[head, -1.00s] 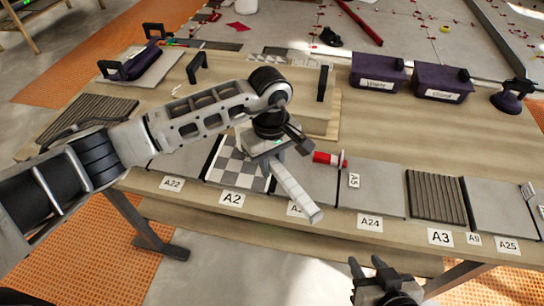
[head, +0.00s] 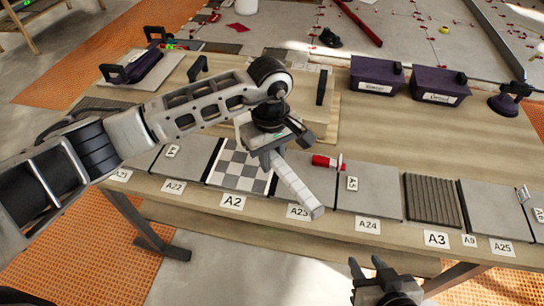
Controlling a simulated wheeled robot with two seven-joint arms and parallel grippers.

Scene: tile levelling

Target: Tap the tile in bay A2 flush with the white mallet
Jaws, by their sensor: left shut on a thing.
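The checkered grey-and-white tile (head: 228,172) lies in the bay behind the A2 label (head: 232,203). Part of it is hidden by my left gripper. My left gripper (head: 274,150) is above the right side of this tile, shut on the white mallet (head: 297,186). A pale bar of the mallet slants down and right over the A23 bay; which part it is, I cannot tell. Whether it touches anything is unclear. My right gripper (head: 368,268) is in front of the table at the bottom, its fingers apart and empty.
A red cylindrical tool (head: 326,162) lies behind the A23 bay. A ribbed tile (head: 433,199) is in bay A3, with plain grey tiles (head: 369,196) nearby. Two purple bins (head: 377,76) and a purple suction-cup-like tool (head: 505,101) stand at the back right.

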